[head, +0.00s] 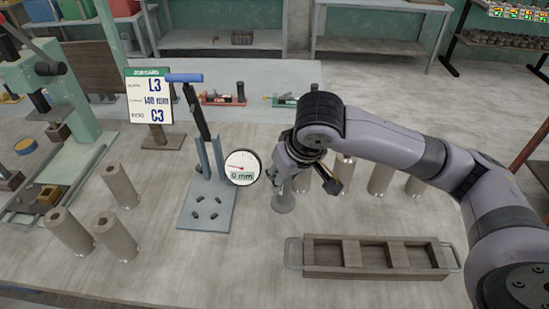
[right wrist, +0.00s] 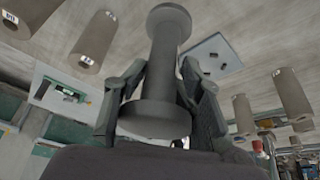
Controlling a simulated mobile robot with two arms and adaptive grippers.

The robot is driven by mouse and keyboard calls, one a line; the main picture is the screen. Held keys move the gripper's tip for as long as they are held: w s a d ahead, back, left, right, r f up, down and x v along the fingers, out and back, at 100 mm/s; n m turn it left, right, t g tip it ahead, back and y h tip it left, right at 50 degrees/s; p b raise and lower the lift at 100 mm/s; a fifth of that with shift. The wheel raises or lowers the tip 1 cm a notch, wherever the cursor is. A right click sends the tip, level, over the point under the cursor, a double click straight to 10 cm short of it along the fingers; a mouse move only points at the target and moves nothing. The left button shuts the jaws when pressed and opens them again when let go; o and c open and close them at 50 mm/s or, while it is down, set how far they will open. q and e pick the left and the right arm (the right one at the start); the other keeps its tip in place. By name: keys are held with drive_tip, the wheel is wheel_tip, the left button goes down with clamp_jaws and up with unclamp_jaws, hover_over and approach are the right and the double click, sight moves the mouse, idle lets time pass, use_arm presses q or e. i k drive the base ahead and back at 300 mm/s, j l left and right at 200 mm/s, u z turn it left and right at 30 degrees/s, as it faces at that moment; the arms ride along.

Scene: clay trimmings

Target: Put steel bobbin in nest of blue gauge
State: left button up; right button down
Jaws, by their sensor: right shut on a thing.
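The steel bobbin (head: 284,200), a grey spool with wide round ends, is upright below my right gripper (head: 292,172). The right wrist view shows both fingers (right wrist: 158,95) shut around the narrow middle of the bobbin (right wrist: 160,75). I cannot tell whether its lower end touches the table. The blue gauge (head: 220,165) stands to the left of the bobbin, with a blue handle, a dial reading 0 mm and a flat base with several dark pegs (head: 207,208). Its base also shows in the right wrist view (right wrist: 225,50). My left gripper is not in view.
A wooden tray (head: 375,272) with compartments and end handles lies at the front right. Several tan cylinders (head: 381,180) stand behind it, others (head: 120,187) left of the gauge. A card on a stand (head: 150,97) is behind the gauge; a green press (head: 65,95) is far left.

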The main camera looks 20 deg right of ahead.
sight(207, 208)
drive_tip(key=j+z, duration=0.15)
drive_tip(key=z, duration=0.3)
drive_tip(key=j+z, duration=0.2)
drive_tip(key=z, duration=0.2)
drive_tip(key=j+z, duration=0.15)
drive_tip(key=j, duration=0.55)
drive_tip(key=j+z, duration=0.2)
drive_tip(key=j, duration=0.5)
drive_tip(key=j+z, duration=0.15)
drive_tip(key=j, duration=0.55)
drive_tip(key=k+j+z, duration=0.15)
drive_tip(key=j, duration=0.5)
drive_tip(key=i, duration=0.05)
